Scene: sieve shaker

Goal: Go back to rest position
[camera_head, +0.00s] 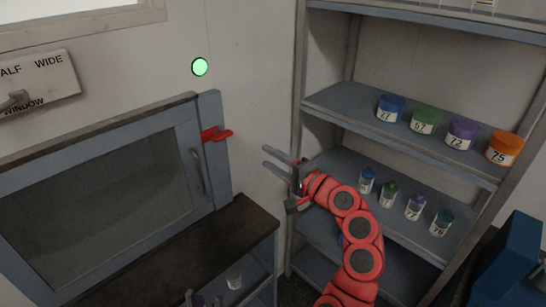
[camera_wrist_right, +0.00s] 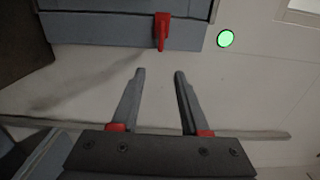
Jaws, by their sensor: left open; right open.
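My right gripper (camera_head: 267,157) is at the end of the red arm in the middle of the head view. Its two grey fingers point left toward the wall and the cabinet, apart and with nothing between them. The right wrist view also shows the open fingers (camera_wrist_right: 159,73), with the wall behind them. The red latch handle (camera_wrist_right: 162,31) on the grey cabinet is beyond the fingertips, and I see no contact. The same red handle (camera_head: 215,135) is left of my gripper in the head view. My left gripper is not in view.
A grey shelf rack (camera_head: 330,103) on the right holds several numbered jars and smaller vials; my right arm is in front of it. A grey cabinet (camera_head: 215,170) with a closed glass door stands on a dark counter (camera_head: 235,228). A round green light (camera_head: 200,67) is on the wall.

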